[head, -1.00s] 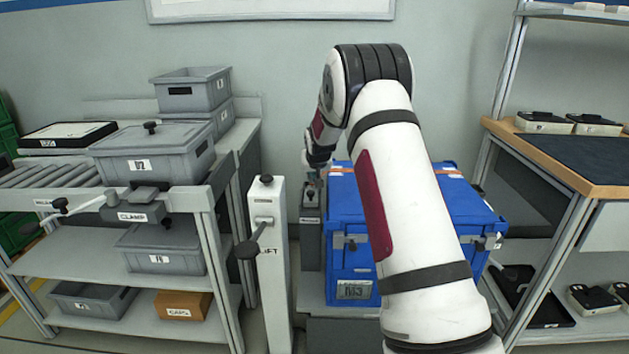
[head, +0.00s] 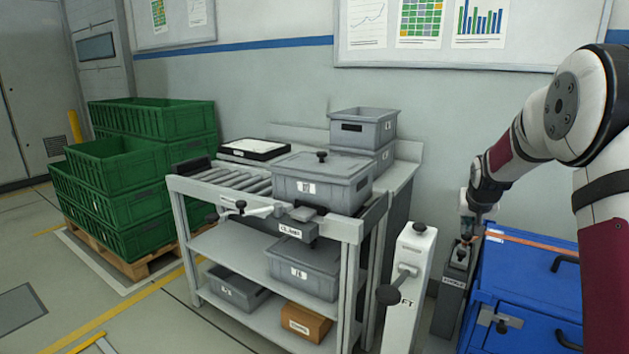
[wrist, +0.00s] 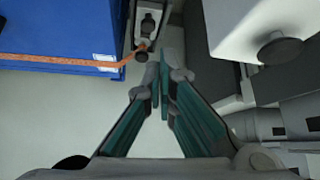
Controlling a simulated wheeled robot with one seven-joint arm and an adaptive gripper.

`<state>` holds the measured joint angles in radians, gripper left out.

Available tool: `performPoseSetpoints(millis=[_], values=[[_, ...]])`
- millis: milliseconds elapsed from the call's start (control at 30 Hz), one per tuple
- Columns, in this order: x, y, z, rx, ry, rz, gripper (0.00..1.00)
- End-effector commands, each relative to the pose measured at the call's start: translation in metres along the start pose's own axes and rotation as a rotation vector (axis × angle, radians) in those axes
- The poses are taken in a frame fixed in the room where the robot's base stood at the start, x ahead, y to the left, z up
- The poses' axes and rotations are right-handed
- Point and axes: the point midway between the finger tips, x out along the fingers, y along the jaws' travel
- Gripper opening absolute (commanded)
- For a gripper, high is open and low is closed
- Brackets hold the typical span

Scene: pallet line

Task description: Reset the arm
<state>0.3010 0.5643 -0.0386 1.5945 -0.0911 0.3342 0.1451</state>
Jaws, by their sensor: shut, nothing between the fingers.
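My gripper (head: 470,238) is at the right in the head view, pointing down over a small grey post with a dark knob (head: 458,258), beside the blue case (head: 530,270). In the wrist view my gripper (wrist: 163,60) has its teal-padded fingers together with nothing between them. The knob and an orange strap end (wrist: 141,50) show just past the fingertips; I cannot tell whether the fingers touch them. My arm reaches in from the right edge of the head view, bent high at the elbow.
A white post with a lever (head: 408,275) stands left of my gripper. Left of it is a roller bench (head: 250,210) with a lidded grey bin (head: 322,185) and a clamp. Green crates (head: 140,190) stack on a pallet at far left. Open floor lies in front.

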Motion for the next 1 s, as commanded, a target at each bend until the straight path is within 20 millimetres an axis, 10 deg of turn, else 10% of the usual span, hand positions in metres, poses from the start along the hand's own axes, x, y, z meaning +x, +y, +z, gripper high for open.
performPoseSetpoints(millis=[500,1000], values=[[-0.246,-0.043,0.141,-0.139,-0.258,-0.067,0.00],[-0.387,-0.021,0.342,-0.298,-0.492,-0.118,0.00]])
